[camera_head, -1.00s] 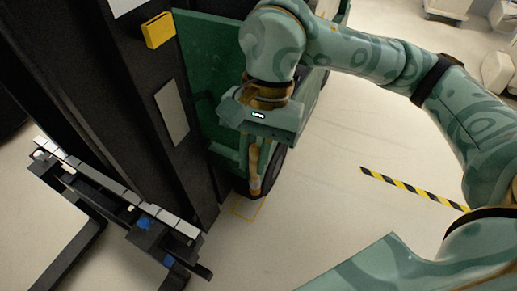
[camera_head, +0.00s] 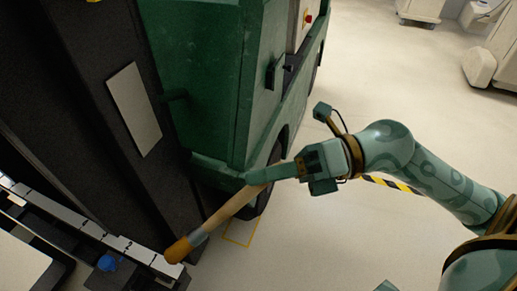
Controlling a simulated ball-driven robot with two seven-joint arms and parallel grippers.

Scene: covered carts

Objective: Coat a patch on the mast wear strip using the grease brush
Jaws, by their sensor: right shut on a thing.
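The grease brush (camera_head: 226,211) has a pale wooden handle, a grey collar and an orange-brown head. My right gripper (camera_head: 262,176) is shut on the end of its handle. The brush slants down to the left, its head low in the picture, over or near the fork carriage's end; I cannot tell whether it touches. The wear strip (camera_head: 134,108) is a pale grey rectangle on the side of the dark mast (camera_head: 85,95), up and left of the brush head and apart from it. My left gripper is not in view.
The green truck body (camera_head: 200,85) with its wheel stands behind the brush. The carriage bar (camera_head: 85,230) with white segments and a blue knob (camera_head: 107,263) lies lower left. Striped tape (camera_head: 388,184) marks the floor. Open floor spreads right.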

